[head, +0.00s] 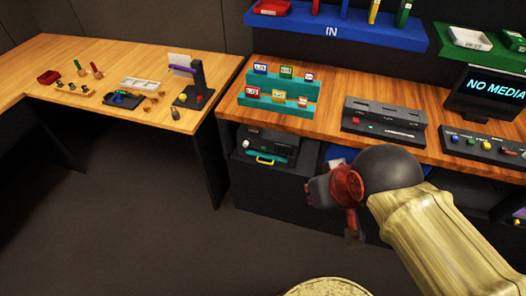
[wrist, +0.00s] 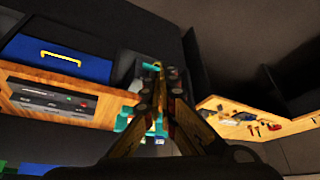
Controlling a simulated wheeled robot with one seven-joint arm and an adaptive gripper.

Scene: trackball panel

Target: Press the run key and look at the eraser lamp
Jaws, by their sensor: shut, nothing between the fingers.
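No label for a run key or an eraser lamp is readable in either view. A grey slotted unit (head: 385,119) on the wooden counter has a small green light and a small red spot on its front. To its right, a dark panel (head: 484,144) with several coloured knobs or buttons lies below a monitor (head: 488,92) reading "NO MEDIA". My gripper (head: 355,238) hangs in front of the counter, apart from both units. In the wrist view my gripper (wrist: 158,70) is shut, its fingertips together and empty.
A teal stepped rack (head: 277,104) holds small labelled cartridges. A dark unit with a yellow handle (head: 265,159) sits under the counter. The left table (head: 60,55) carries small items. The floor before it is clear.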

